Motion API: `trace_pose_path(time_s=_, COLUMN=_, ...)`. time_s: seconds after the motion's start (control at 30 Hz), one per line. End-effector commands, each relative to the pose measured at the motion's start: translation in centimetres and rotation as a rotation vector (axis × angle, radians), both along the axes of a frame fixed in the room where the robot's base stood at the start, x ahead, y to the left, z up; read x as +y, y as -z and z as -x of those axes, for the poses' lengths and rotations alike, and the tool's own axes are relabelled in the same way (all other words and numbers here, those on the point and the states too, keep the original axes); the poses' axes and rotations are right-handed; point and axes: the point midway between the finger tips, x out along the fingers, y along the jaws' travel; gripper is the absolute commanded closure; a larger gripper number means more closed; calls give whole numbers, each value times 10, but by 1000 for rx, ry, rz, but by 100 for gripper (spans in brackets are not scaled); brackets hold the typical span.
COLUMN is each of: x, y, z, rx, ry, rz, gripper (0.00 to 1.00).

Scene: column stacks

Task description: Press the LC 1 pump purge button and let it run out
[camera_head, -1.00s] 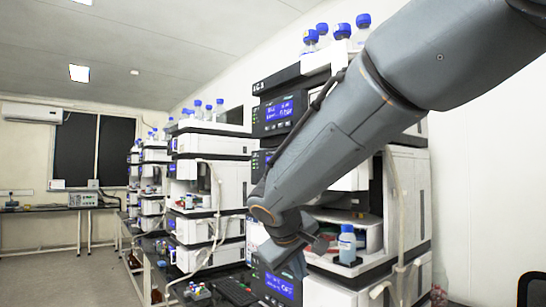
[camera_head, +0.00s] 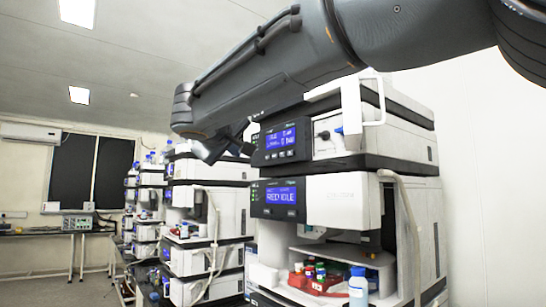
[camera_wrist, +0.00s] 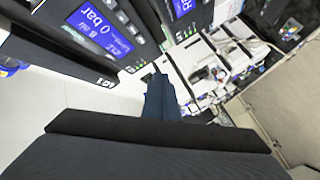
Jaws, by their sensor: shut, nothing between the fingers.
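The pump module (camera_head: 335,130) is at the top of the nearest stack in the head view, with a lit blue display (camera_head: 278,140) on its dark front panel. In the wrist view a near display (camera_wrist: 97,25) reads 0 bar, with an "LC 1" label (camera_wrist: 105,82) at the panel's edge. Several small keys (camera_wrist: 124,18) line the display; which one is purge I cannot read. My gripper (camera_head: 228,152) is shut and empty, just left of the pump panel. In the wrist view my gripper (camera_wrist: 160,80) points past the panel's edge; contact cannot be told.
Below the pump is another module with a blue display (camera_head: 282,195). Lower sit a red tray (camera_head: 318,285) of vials and a blue-capped bottle (camera_head: 358,287). Pale tubing (camera_head: 405,225) hangs at the stack's right. More instrument stacks (camera_head: 195,215) stand behind on the left.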

Motion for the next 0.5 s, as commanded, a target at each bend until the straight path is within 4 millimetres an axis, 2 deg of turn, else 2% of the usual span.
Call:
trace_pose_path(time_s=0.27, x=-2, y=1, z=-1, rx=2, ry=1, rz=0, gripper=100)
trace_pose_path(time_s=0.5, x=-17, y=-1, z=-12, rx=1, ry=2, rz=0, gripper=100)
